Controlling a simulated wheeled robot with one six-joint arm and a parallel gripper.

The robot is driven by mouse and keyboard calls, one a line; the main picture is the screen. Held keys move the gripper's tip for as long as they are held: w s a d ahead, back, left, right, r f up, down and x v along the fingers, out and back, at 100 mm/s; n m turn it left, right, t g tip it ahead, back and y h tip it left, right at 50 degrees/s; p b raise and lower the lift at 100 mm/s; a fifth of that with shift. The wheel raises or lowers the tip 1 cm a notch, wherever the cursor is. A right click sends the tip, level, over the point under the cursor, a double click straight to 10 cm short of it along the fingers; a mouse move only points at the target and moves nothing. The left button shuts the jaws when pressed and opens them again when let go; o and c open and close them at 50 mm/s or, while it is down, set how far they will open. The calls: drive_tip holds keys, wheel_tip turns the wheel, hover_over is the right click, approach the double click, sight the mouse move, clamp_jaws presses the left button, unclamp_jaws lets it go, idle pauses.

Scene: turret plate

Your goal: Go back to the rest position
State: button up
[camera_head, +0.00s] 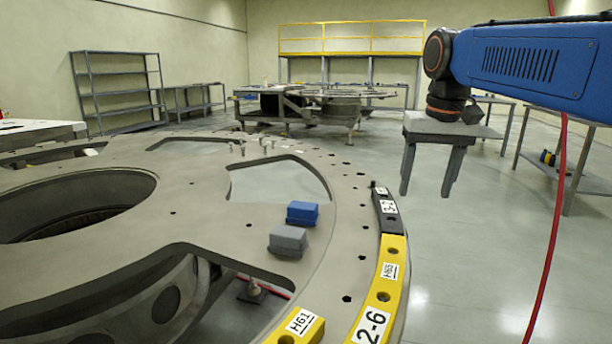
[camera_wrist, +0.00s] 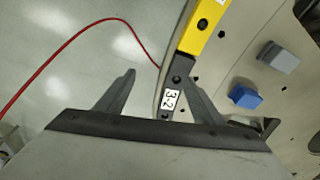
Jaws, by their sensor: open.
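My gripper (camera_head: 430,188) hangs open at the right of the head view, with its two fingers pointing down. It is beyond the plate's right rim, and nothing shows between its fingers. In the wrist view my gripper (camera_wrist: 157,78) is also open. There the black segment marked 3-2 (camera_wrist: 172,92) shows between and beneath the fingers, beside the right one. I cannot tell the height gap. My blue arm reaches in from the right edge of the head view.
The turret plate (camera_head: 200,205) fills the left. A blue block (camera_head: 302,213) and a grey block (camera_head: 288,241) sit on it. Its rim bears yellow segments (camera_head: 384,285) and a black one (camera_head: 386,212). A red cable (camera_head: 548,260) hangs at right. Open floor (camera_head: 470,240) lies right of the plate.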

drive_tip(key=s+d+f+t, duration=0.1)
drive_tip(key=s+f, duration=0.9)
drive_tip(key=f, duration=0.2)
drive_tip(key=s+d+f+n+t, duration=0.1)
drive_tip(key=s+d+f+t, duration=0.1)
drive_tip(key=s+f, duration=0.9)
drive_tip(key=shift+s+d+f, duration=0.15)
drive_tip(key=shift+d+f, duration=0.1)
drive_tip(key=shift+f, duration=0.5)
